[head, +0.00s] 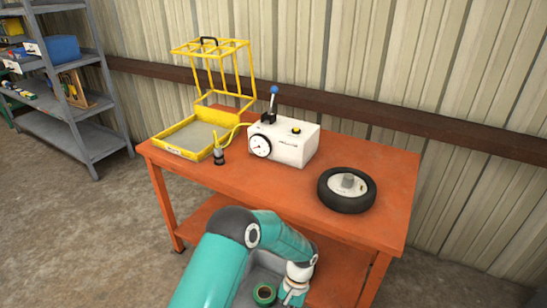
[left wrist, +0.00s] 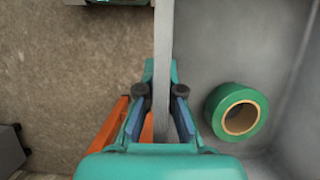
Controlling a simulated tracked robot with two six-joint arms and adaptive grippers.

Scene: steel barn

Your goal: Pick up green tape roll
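The green tape roll (left wrist: 236,112) lies flat, with its tan core showing, in a grey bin (left wrist: 208,40) in the left wrist view. It also shows small at the bottom of the head view (head: 264,293), in the grey bin beside my left wrist. My left gripper (left wrist: 160,118) is open and empty, its two blue-padded fingers apart. In the left wrist view the fingers appear on either side of the bin's wall rim, left of the roll and apart from it. The head view does not show the left fingertips clearly. My right gripper is in neither view.
An orange table (head: 290,190) carries a yellow wire-frame tray (head: 187,138), a white gauge box (head: 290,143) and a black-tyred wheel (head: 347,190). A grey shelf (head: 70,130) with boxes stands at the far left. Concrete floor lies beside the bin.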

